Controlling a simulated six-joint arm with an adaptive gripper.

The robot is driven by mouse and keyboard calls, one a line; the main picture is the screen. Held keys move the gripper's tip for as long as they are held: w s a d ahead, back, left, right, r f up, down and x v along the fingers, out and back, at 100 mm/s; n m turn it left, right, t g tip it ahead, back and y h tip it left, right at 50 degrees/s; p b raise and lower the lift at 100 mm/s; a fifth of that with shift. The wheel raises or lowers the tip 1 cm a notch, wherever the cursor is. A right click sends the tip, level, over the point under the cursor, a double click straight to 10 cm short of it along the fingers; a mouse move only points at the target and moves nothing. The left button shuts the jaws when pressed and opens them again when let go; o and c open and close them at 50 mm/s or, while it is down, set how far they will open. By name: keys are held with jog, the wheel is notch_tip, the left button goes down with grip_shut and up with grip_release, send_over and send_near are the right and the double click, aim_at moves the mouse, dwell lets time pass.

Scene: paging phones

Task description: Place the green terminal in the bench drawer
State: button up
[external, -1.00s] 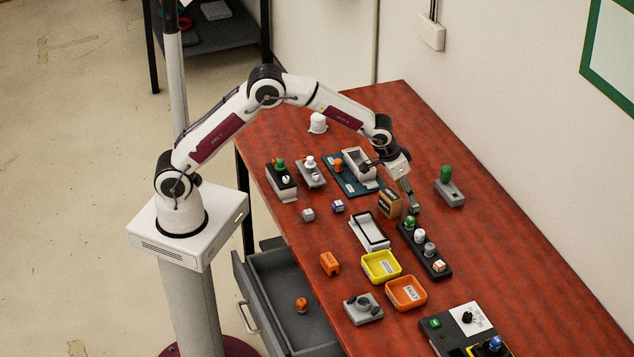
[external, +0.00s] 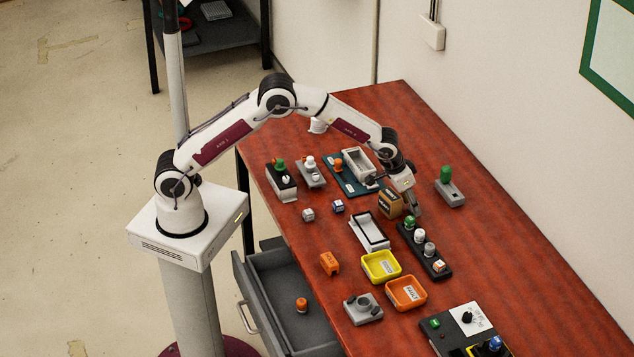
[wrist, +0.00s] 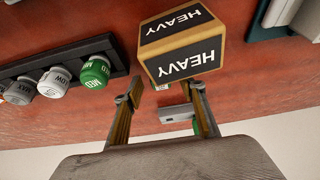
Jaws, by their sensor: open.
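An upright green block (external: 445,173), which looks like the green terminal, stands in a grey holder (external: 452,194) near the wall side of the table. In the wrist view the grey holder (wrist: 177,113) shows beyond the fingers, with only a bit of green visible. My gripper (external: 414,206) is open and empty, above the table between the brown HEAVY box and the rack of knobs, to the left of the green block. Its two fingers are spread in the wrist view (wrist: 166,92). The bench drawer (external: 274,275) is pulled open at the table's left side.
The HEAVY box (external: 390,205) and the black rack (external: 425,252) with a green MED knob (external: 410,222) are close to my gripper. An orange piece (external: 301,304) lies in the drawer. Yellow (external: 381,281) and orange (external: 406,307) trays stand nearer. Table right of the rack is clear.

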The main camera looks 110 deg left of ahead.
jog(key=shift+f, duration=0.15)
dwell(0.4)
jog(key=c, duration=1.1)
jog(key=shift+c, duration=0.2)
notch_tip(320, 180, up, 10)
dwell(0.4)
